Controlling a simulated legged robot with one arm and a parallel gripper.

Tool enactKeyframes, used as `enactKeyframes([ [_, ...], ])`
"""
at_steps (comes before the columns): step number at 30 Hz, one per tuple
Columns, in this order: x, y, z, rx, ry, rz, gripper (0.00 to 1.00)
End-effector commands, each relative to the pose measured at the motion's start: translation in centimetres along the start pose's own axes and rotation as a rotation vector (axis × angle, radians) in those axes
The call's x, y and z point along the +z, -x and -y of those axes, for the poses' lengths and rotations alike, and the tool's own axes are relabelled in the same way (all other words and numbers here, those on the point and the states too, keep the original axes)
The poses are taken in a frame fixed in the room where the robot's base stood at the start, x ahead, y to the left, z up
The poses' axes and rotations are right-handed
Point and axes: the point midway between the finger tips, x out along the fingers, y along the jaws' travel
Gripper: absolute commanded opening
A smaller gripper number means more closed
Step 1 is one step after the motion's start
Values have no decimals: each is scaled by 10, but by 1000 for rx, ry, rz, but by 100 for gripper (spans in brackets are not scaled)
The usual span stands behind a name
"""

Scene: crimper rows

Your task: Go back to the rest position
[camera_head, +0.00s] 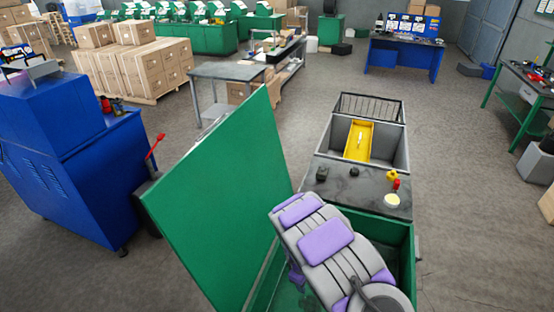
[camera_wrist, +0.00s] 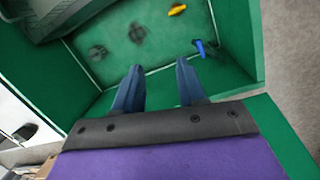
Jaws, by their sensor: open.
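My gripper (camera_wrist: 158,66) shows in the wrist view with its two blue-grey fingers apart and nothing between them. It is over the inside of a green bin (camera_wrist: 235,45). A small blue object (camera_wrist: 200,48) stands just right of the fingers, and a yellow object (camera_wrist: 177,9) lies farther in. Whether the fingers touch the bin's edge I cannot tell. In the head view, my grey and purple arm reaches down over the green bin (camera_head: 401,235), and the gripper is hidden behind it.
A raised green lid (camera_head: 215,195) stands close left of my arm. A dark worktop (camera_head: 355,188) with small items and a grey box holding a yellow tray (camera_head: 352,140) lie beyond. A blue machine (camera_head: 60,160) is at left. Open floor (camera_head: 470,200) lies at right.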

Motion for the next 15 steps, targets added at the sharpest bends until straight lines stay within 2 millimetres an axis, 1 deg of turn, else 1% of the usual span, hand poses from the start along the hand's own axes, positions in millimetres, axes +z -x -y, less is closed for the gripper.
enactKeyframes([
  [1,9,10,-9,12,-41,10,40],
  [3,24,26,-16,17,-99,30,40],
  [7,50,58,-23,25,-210,52,40],
  [11,76,88,-22,26,-320,66,40],
  [15,101,117,-12,15,-431,74,40],
])
